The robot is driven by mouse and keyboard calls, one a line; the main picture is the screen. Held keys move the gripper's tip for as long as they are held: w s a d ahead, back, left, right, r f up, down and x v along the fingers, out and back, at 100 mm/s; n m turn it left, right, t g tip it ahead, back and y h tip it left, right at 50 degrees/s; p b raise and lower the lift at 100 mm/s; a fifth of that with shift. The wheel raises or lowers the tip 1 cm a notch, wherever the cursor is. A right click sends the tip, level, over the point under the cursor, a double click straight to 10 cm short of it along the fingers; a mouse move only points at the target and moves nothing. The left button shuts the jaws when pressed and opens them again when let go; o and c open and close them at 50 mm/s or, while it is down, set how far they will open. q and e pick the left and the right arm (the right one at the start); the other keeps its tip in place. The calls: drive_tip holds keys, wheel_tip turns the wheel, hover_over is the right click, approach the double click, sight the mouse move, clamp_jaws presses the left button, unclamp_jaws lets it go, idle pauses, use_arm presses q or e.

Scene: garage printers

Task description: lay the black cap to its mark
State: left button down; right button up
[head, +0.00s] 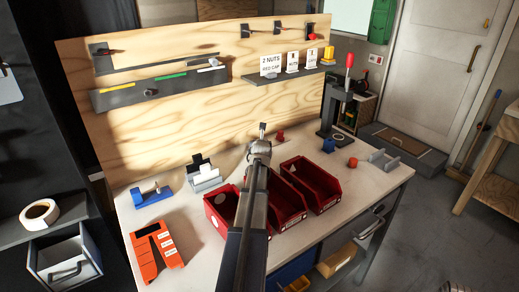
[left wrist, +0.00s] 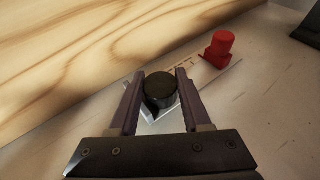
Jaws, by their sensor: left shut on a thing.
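My left gripper (left wrist: 160,84) is shut on the black cap (left wrist: 160,92), a short dark cylinder, with a finger on each side of it. In the left wrist view the cap is over the left end of a pale marked strip (left wrist: 195,71); I cannot tell whether it touches the strip. A red cap (left wrist: 219,49) stands upright on the strip's right end. In the head view my left gripper (head: 262,128) is at the back of the bench near the board, left of the red cap (head: 280,136). The black cap is not clearly seen there. My right gripper is not in view.
Red bins (head: 322,182) stand in front, under and right of my arm. A grey holder (head: 205,180), a blue tape dispenser (head: 150,193) and an orange rack (head: 145,262) are on the left. A press (head: 335,115) stands at right. The wooden board (head: 160,140) rises close behind.

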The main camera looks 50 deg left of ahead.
use_arm(q)
drive_tip(key=shift+c, duration=1.4)
unclamp_jaws()
drive_tip(key=shift+s+f, duration=0.15)
drive_tip(key=shift+s, duration=0.05)
drive_tip(key=shift+s, duration=0.1)
